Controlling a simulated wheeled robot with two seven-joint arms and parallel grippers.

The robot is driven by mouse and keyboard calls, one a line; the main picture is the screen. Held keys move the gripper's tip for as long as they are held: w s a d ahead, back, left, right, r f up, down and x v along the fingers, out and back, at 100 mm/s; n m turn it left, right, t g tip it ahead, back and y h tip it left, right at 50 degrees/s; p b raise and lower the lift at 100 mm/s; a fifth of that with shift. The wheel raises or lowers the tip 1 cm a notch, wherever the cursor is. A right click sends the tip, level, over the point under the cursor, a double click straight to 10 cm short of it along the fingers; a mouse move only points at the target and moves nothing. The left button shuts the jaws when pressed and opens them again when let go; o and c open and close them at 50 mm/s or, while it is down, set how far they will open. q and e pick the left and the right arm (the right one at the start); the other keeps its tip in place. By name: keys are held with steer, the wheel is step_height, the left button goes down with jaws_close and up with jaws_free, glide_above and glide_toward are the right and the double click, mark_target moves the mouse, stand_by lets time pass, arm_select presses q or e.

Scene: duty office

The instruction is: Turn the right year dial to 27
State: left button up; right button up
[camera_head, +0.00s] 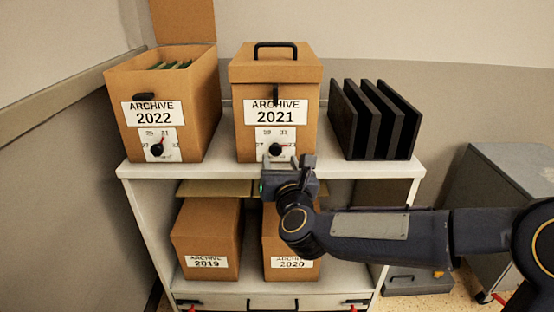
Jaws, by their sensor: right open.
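The right year dial (275,150) is a black knob with a red pointer on a white plate. It is on the front of the "ARCHIVE 2021" box (240,120), and its pointer points to the right. Small numbers are printed above it; the lower ones are hard to read. My right gripper (288,162) is open, just below and in front of the dial, with its fingertips partly covering the plate's lower edge. I cannot tell whether it touches the knob. My left gripper is not in view.
The "ARCHIVE 2022" box (186,110) stands open at left with its own dial (157,150). A black file rack (345,120) stands at right on the white shelf (350,170). The "2019" (205,235) and "2020" (285,245) boxes are below. A grey cabinet (505,185) stands at right.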

mark_target(276, 151)
steer(key=w, duration=0.2)
steer(key=w+a, duration=0.1)
steer(key=w, duration=0.1)
steer(key=shift+w, duration=0.4)
steer(key=c, duration=1)
steer(key=shift+o, duration=0.2)
